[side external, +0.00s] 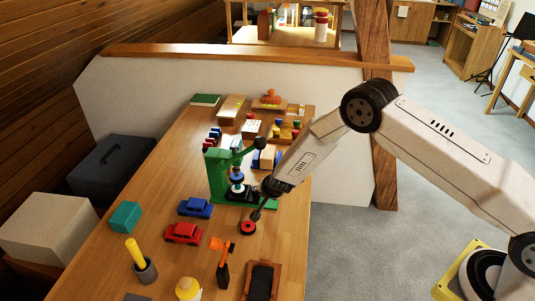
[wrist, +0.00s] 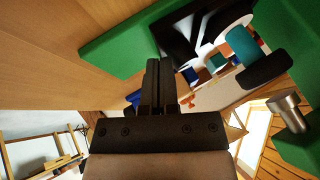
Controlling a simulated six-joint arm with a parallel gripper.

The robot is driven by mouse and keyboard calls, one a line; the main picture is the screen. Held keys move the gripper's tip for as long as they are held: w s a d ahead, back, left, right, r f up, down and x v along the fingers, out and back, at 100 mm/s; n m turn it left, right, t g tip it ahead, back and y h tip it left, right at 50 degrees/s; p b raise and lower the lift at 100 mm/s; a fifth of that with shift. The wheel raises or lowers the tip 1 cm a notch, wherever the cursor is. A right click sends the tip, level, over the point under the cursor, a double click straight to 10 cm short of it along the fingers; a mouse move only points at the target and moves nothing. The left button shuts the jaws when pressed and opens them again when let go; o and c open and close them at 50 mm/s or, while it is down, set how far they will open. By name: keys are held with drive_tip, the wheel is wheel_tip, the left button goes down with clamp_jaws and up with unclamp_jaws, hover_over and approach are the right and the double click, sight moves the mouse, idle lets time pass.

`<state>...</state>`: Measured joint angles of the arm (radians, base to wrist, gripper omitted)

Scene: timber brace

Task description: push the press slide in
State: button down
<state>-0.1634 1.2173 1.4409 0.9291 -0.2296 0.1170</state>
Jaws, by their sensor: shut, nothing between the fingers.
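The green press (side external: 216,175) stands on the wooden table in the side view. A black slide (side external: 237,195) sits low at its base, below a blue and white stacked part (side external: 237,180). In the wrist view the green frame (wrist: 115,42) surrounds a black part with white patches (wrist: 181,40), which looks like the slide. My gripper (side external: 257,213) is shut and empty, low at the right front of the press. In the wrist view its closed fingers (wrist: 152,68) point at the edge of the black part. Whether they touch it I cannot tell.
A red round piece (side external: 248,227) lies just in front of my gripper. A blue car (side external: 196,208) and a red car (side external: 183,233) stand left of it. An orange-headed hammer (side external: 223,262) and a dark framed tray (side external: 261,281) are nearer the front. Several blocks fill the table behind the press.

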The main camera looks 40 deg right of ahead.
drive_tip(key=shift+s+d, duration=0.8)
drive_tip(key=shift+s, duration=0.2)
drive_tip(key=shift+s+d+r, duration=0.1)
drive_tip(key=shift+s+d, duration=0.15)
drive_tip(key=shift+s, duration=0.25)
drive_tip(key=v, duration=0.9)
drive_tip(key=shift+s+r, duration=0.2)
drive_tip(key=shift+r, duration=0.05)
drive_tip(key=shift+a, duration=0.1)
drive_tip(key=s+d+r+n+g, duration=0.2)
drive_tip(key=s+r+n, duration=0.3)
drive_tip(key=s, duration=0.6)
drive_tip(key=s+d+r+n+g+y, duration=0.1)
drive_tip(key=s+d+r+n+g, duration=0.1)
drive_tip(key=s+r+n, duration=0.3)
drive_tip(key=s+d+r, duration=0.1)
drive_tip(key=s+r, duration=0.3)
drive_tip(key=s, duration=0.2)
drive_tip(key=shift+d+r+n+g, duration=0.15)
drive_tip(key=shift+n+g, duration=0.15)
drive_tip(key=shift+g, duration=0.1)
